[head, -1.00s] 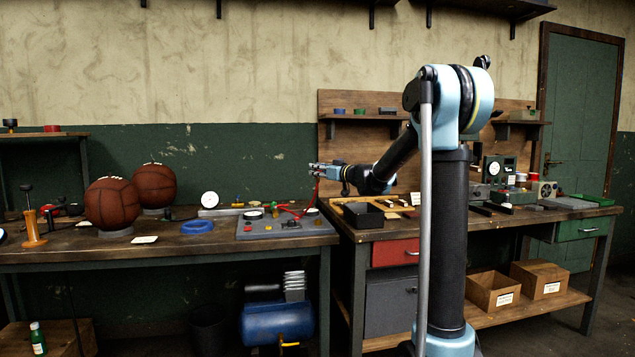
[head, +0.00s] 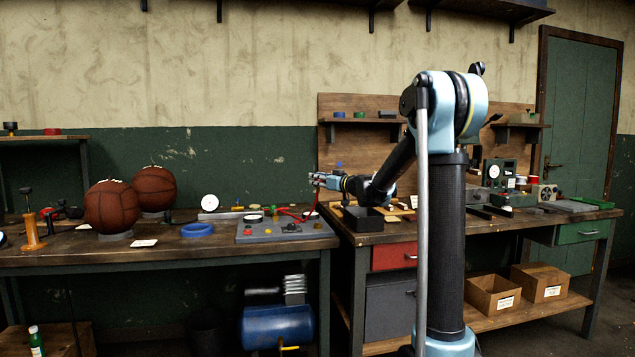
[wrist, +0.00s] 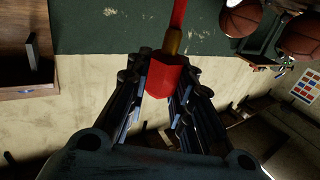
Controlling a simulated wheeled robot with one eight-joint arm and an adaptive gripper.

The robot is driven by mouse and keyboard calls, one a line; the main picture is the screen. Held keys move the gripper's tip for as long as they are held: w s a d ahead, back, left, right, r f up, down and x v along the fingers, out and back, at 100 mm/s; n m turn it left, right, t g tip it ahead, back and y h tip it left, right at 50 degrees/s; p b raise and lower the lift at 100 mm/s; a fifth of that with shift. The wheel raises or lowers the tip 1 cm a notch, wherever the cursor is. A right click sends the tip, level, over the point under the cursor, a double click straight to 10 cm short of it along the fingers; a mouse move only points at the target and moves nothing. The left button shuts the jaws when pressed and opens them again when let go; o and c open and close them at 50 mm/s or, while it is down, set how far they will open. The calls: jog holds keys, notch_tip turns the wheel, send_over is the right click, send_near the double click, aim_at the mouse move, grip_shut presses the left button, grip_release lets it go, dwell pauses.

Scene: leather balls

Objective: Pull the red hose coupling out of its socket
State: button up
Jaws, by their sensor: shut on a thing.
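My gripper (head: 315,178) is in the air above the right end of the left bench. In the wrist view (wrist: 160,95) its two fingers stand on either side of the red hose coupling (wrist: 165,78) and are shut on it. A brass-coloured part (wrist: 172,41) joins the coupling to the red hose (wrist: 179,13). In the head view the red hose (head: 313,207) hangs below my gripper toward a grey panel (head: 262,237) on the bench. The coupling is too small to make out there. I cannot tell which part of the panel is its socket.
Two brown leather balls (head: 111,207) stand on the left bench, with a blue ring (head: 197,230) and a white dial (head: 210,202) nearby. A black open box (head: 362,218) stands on the right bench. A wooden back board (head: 352,150) rises behind my arm.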

aim_at(318, 189)
jog(key=shift+f, duration=0.6)
jog(key=shift+f, duration=0.35)
jog(key=shift+f, duration=0.35)
jog(key=shift+f, duration=0.35)
jog(key=shift+f, duration=0.35)
jog(key=shift+f, duration=0.7)
jog(key=shift+f, duration=0.35)
jog(key=shift+f, duration=0.35)
jog(key=shift+f, duration=0.35)
